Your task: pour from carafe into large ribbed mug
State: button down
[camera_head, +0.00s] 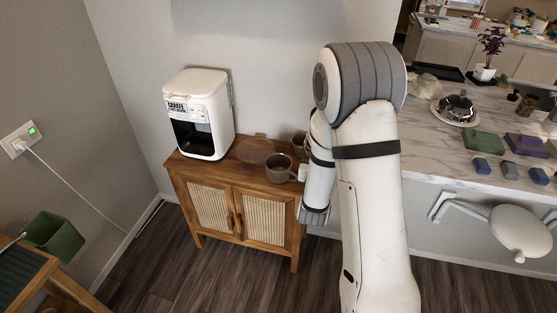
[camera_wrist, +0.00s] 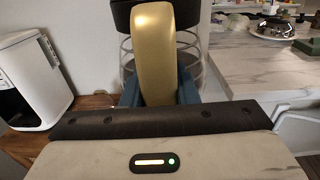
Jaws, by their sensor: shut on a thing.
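In the wrist view, my gripper (camera_wrist: 160,92) has its blue fingers on both sides of a gold handle. It is shut on this handle of the carafe (camera_wrist: 192,44), whose clear ringed body and dark top show behind it. In the head view my arm hides the gripper and most or all of the carafe. A brown-grey ribbed mug (camera_head: 279,169) stands upright on the wooden cabinet, just left of my arm. A second dark cup-like thing (camera_head: 299,141) shows behind it, partly hidden by my arm. The mugs do not show clearly in the wrist view.
The white coffee machine (camera_head: 204,112) stands on the left of the cane-door cabinet (camera_head: 236,212). A brown round thing (camera_head: 254,151) lies between machine and mug. A marble counter (camera_head: 424,142) with several objects is at the right. A white stool (camera_head: 519,230) stands below it.

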aim_at(278, 166)
jog(key=z, duration=0.05)
jog(key=i, duration=0.85)
jog(key=u, duration=0.1)
